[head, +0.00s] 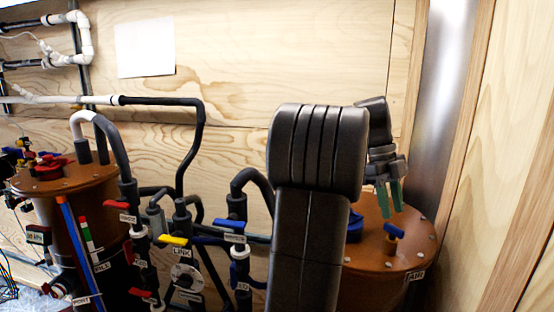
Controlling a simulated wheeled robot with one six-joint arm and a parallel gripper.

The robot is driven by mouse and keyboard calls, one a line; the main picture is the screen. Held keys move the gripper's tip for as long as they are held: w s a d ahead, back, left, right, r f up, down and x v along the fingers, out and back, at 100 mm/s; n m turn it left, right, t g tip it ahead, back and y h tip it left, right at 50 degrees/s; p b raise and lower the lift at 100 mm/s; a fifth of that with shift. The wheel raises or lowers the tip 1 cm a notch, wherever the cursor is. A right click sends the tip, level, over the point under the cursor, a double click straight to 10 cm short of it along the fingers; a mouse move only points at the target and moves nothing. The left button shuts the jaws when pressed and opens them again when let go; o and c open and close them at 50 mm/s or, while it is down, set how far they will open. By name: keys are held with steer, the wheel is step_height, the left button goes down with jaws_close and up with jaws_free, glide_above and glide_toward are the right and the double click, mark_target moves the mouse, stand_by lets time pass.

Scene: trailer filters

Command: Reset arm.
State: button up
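My arm stands up in the middle of the head view, with its large dark joint in front of the pipes. My gripper (390,198) is at the right, pointing down, with two green-tipped fingers. The fingers show a gap between them, with nothing seen in it. They are above or in front of the right brown filter tank (395,262), near a blue-handled valve (394,231) on its lid. Whether they touch the valve cannot be told. My arm hides the left part of this tank.
A left brown filter tank (62,180) carries red-handled valves. Between the tanks are black pipes with a yellow LINK valve handle (173,240) and a blue handle (230,224). A plywood wall and a metal post (438,110) stand close behind and right. White pipes (78,45) run at upper left.

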mark_target(395, 226)
steer(key=p+v, duration=0.3)
steer(key=v, duration=0.7)
steer(key=b+x, duration=0.2)
steer(key=x, duration=1.2)
steer(key=shift+b, duration=0.35)
steer(key=shift+f+n+b, duration=0.3)
steer(key=shift+n, duration=0.4)
steer(key=n+t+h+b, duration=0.1)
steer(key=n, duration=0.2)
steer(key=shift+s+n+b, duration=0.1)
steer(key=shift+n+b, duration=0.2)
steer(key=shift+b, duration=0.05)
steer(key=shift+a+r+n+t+h, duration=0.1)
steer(key=shift+n+t+h, duration=0.2)
steer(key=shift+n+t, duration=0.5)
steer(key=shift+r+n, duration=0.1)
steer(key=shift+n, duration=0.2)
